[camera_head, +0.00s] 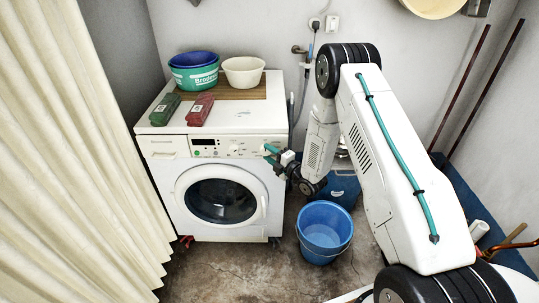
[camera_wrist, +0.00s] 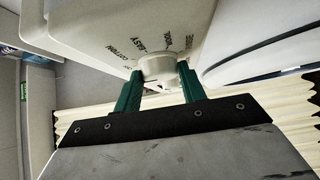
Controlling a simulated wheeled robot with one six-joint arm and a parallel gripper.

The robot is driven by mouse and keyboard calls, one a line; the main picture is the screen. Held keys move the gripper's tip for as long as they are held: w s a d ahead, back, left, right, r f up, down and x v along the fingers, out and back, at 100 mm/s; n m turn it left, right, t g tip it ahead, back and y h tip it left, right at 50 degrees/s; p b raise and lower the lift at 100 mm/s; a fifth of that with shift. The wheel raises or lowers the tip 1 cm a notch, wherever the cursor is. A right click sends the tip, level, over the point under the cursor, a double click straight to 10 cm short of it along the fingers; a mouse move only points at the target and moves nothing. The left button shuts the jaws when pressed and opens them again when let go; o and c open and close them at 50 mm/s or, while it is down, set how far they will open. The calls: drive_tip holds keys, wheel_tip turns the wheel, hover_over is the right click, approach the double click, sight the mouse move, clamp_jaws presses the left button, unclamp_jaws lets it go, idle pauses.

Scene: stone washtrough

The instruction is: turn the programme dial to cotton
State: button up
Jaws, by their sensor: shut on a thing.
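The washing machine (camera_head: 168,150) is white, with a round glass door below its control panel. My gripper (camera_head: 269,152) is at the right end of that panel in the head view. In the wrist view the programme dial (camera_wrist: 158,66) is a white round knob. My gripper (camera_wrist: 159,82) has its two teal fingers on either side of the dial, shut on it. Printed words fan around the dial, COTTON (camera_wrist: 111,49) at the left, then EASY and WOOL, and one partly hidden at the right. I cannot tell which word the dial's mark points to.
Blue and green tubs (camera_head: 195,78) and a cream bowl (camera_head: 243,72) stand on a board on the machine top. A blue bucket (camera_head: 324,247) stands on the floor below my arm. A curtain (camera_head: 75,170) hangs at left.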

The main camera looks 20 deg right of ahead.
drive_tip(key=m+t, duration=0.1)
drive_tip(key=m, duration=0.1)
drive_tip(key=m+t, duration=0.2)
drive_tip(key=shift+a+f, duration=0.1)
drive_tip(key=shift+f, duration=0.3)
drive_tip(key=shift+a+f+m+t, duration=0.1)
drive_tip(key=shift+m+t, duration=1.1)
drive_tip(key=shift+m, duration=0.2)
drive_tip(key=shift+h, duration=0.4)
drive_tip(key=o, duration=1)
